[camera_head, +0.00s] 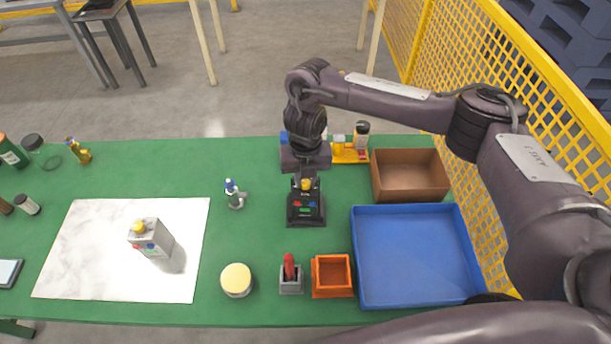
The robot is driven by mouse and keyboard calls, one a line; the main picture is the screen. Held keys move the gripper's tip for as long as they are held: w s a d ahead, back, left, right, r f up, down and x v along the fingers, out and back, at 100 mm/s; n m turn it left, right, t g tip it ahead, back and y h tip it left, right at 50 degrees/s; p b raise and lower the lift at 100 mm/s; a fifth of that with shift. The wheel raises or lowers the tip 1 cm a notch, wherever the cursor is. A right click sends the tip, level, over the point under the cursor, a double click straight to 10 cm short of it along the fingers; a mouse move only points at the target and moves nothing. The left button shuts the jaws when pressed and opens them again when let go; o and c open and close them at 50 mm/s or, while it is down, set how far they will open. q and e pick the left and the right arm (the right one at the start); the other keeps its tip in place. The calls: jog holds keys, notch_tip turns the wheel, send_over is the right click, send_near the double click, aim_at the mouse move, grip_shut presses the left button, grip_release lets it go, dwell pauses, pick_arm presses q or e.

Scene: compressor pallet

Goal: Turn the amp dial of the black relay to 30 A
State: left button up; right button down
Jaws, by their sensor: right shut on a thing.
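The black relay (305,211) stands upright on the green table, right of the middle. It has a yellow amp dial (306,184) on top and small red, green and blue parts on its near face. My right gripper (306,178) points down from above and is shut on the dial. The dial is partly covered by the fingers, and its scale and setting are too small to read. My left gripper is not in view.
A grey box with a yellow knob (153,241) stands on a white mat (90,275) at left. Near the relay are a small bottle (235,194), a round yellow-topped tub (236,280), an orange bin (332,275), a blue tray (415,295) and a brown box (410,193).

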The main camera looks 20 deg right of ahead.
aim_at(305, 182)
jog(key=shift+m+p, duration=0.5)
jog(key=shift+m, duration=0.9)
dwell(1.4)
jog(key=c, duration=1.2)
grip_release()
notch_tip(305, 182, up, 8)
jog(key=shift+f+p, duration=0.1)
jog(key=shift+p, duration=0.35)
jog(key=shift+a, duration=0.1)
